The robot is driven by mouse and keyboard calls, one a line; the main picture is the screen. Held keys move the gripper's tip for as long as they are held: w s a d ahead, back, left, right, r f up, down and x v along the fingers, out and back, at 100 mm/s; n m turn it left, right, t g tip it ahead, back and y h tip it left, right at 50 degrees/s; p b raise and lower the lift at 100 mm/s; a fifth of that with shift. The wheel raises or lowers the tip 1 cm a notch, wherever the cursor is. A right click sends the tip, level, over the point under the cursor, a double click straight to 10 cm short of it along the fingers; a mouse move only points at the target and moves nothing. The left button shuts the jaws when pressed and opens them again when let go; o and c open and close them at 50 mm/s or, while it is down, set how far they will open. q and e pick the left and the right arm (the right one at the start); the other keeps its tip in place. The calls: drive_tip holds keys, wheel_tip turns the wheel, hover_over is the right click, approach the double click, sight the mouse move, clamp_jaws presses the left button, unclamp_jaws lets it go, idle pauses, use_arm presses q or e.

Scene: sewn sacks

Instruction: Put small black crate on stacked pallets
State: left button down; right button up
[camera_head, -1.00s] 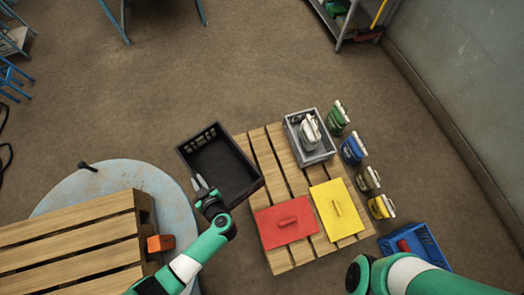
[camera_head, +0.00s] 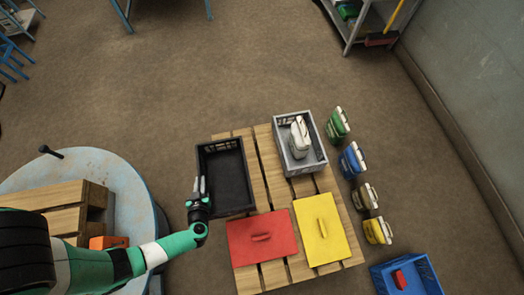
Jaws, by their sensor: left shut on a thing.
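The small black crate (camera_head: 232,172) is an open, empty box with slots in its far wall. My left gripper (camera_head: 200,187) is shut on the crate's left wall. The crate is upright over the far left corner of the wooden pallet (camera_head: 266,168), left of the grey crate. Whether it touches the slats cannot be told from above. How many pallets are stacked there is hard to see. My right gripper is not in view.
On the pallet are a grey crate (camera_head: 317,158) holding a white-topped container, a red lid (camera_head: 250,250) and a yellow lid (camera_head: 335,230). Several containers (camera_head: 352,160) and a blue crate (camera_head: 430,272) stand on the right. Another pallet (camera_head: 66,196) lies on a round table (camera_head: 120,172).

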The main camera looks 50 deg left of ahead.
use_arm(q)
drive_tip(key=shift+w+a+f+b, duration=0.15)
drive_tip(key=shift+a+f+b, duration=0.1)
drive_tip(key=shift+b, duration=0.1)
drive_tip(key=b, duration=0.6)
approach(216, 157)
drive_tip(key=a, duration=0.3)
drive_tip(key=shift+a+r, duration=0.2)
drive_tip(key=shift+a, duration=0.1)
drive_tip(key=w+f+b, duration=0.1)
drive_tip(key=w+a+f+b, duration=0.1)
drive_tip(key=b, duration=0.1)
drive_tip(key=w+a+f+b, duration=0.1)
drive_tip(key=f+b, duration=0.1)
drive_tip(key=shift+w+f, duration=0.1)
drive_tip(key=shift+w+a+f, duration=0.1)
drive_tip(key=shift+w+a, duration=0.05)
drive_tip(key=f+b, duration=0.2)
drive_tip(key=b, duration=0.1)
drive_tip(key=f+b, duration=0.1)
drive_tip(key=f, duration=0.1)
drive_tip(key=shift+w+a, duration=0.25)
drive_tip(key=shift+w, duration=0.15)
drive_tip(key=shift+r, duration=0.15)
drive_tip(key=c, duration=0.9)
unclamp_jaws()
